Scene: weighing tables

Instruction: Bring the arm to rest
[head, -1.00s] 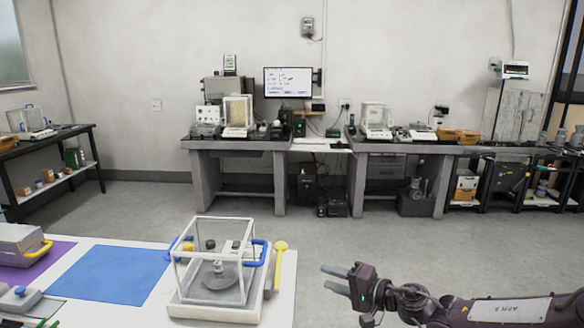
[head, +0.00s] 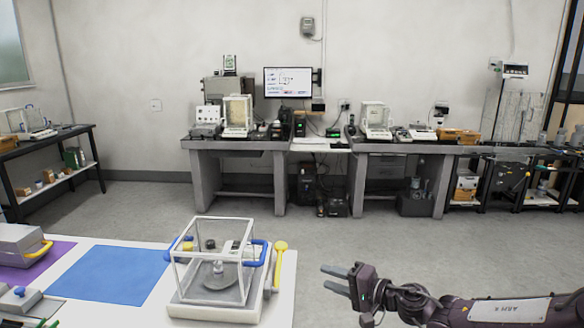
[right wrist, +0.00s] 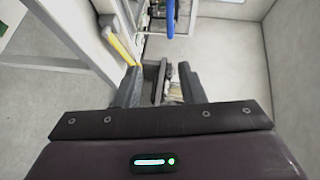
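My right gripper (head: 328,279) points left over the floor, just right of the near table's right edge, and touches nothing. Its two fingers stand apart with nothing between them, and the gap also shows in the right wrist view (right wrist: 160,85). The right forearm comes in from the lower right corner. My left gripper is not in view.
A near white table (head: 125,310) carries a clear-walled balance (head: 215,290) with blue handles, a yellow-handled tool (head: 279,265), a blue mat (head: 110,274) and a purple mat (head: 40,268). Grey benches (head: 205,165) stand along the far wall. The floor between is clear.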

